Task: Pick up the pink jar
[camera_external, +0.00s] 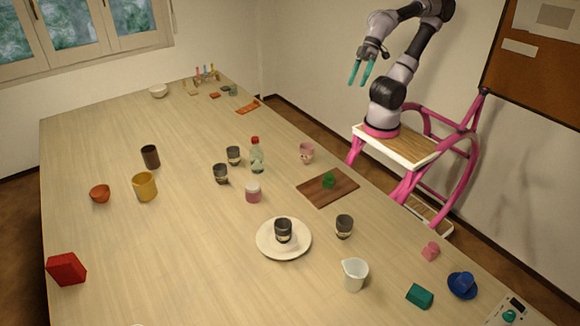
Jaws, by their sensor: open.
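The pink jar (253,194), short with a pale lid, stands upright near the middle of the long wooden table (90,230). A clear bottle with a red cap (257,158) stands just behind it, and a dark cup (221,174) stands to its left. My gripper (361,75) has teal fingers that are apart and empty. It hangs high, beyond the table's right edge, well away from the jar. A pink cup (307,153) stands nearer that edge.
A white plate (266,245) bearing a dark cup (283,230) is in front. Another dark cup (344,226) and a white pitcher (354,275) stand nearer.

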